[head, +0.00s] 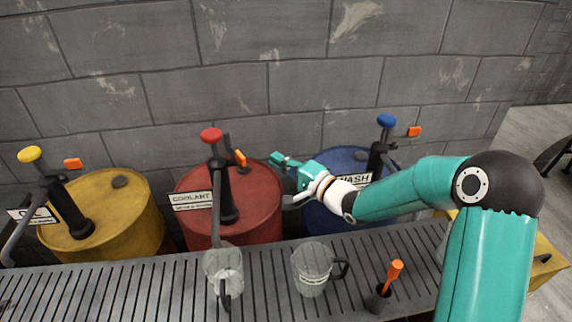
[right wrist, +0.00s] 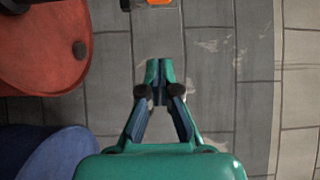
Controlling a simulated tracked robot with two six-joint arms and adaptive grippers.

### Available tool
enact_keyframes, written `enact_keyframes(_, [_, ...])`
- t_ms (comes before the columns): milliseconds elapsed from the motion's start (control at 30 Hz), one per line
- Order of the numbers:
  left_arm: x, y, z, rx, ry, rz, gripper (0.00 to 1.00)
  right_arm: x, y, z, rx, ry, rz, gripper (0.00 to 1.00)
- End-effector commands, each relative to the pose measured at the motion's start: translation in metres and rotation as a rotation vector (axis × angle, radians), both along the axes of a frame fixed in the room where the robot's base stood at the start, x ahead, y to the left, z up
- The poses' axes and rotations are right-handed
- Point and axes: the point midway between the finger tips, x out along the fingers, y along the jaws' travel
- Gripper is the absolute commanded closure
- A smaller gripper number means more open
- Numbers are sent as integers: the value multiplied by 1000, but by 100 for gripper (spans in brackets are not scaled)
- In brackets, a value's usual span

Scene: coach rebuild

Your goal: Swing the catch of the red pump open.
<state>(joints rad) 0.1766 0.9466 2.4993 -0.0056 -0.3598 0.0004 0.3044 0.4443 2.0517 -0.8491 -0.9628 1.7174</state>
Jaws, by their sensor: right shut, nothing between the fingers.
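The red pump (head: 226,195) stands on the red drum (head: 262,205), with a red knob (head: 211,135) on top and a COOLANT sign at its left. Its orange catch (head: 240,158) sits close to the right of the pump head, beside a dark upright bar. My right gripper (head: 280,159) is shut and empty, to the right of the catch and apart from it. In the right wrist view, the closed fingertips (right wrist: 160,68) point up toward an orange piece (right wrist: 158,3), cut off by the top edge. My left gripper is not in view.
A blue drum and pump (head: 380,150) stand behind my right forearm; a yellow drum (head: 120,215) stands left. Two clear jugs (head: 224,270) (head: 312,285) and an orange-handled tool (head: 392,273) in a dark holder are on the slatted bench (head: 130,290). A block wall is behind.

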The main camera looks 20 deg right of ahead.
Motion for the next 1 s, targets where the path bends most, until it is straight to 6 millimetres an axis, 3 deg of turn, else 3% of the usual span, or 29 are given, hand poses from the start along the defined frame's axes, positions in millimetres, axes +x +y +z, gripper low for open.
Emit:
enact_keyframes(200, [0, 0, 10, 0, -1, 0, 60, 41, 16, 1, 1, -1, -2, 100])
enact_keyframes(500, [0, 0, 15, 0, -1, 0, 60, 34, 50, 1, 1, 0, -3, 100])
enact_keyframes(1000, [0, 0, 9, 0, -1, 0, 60, 33, 56, -2, 0, -1, -4, 100])
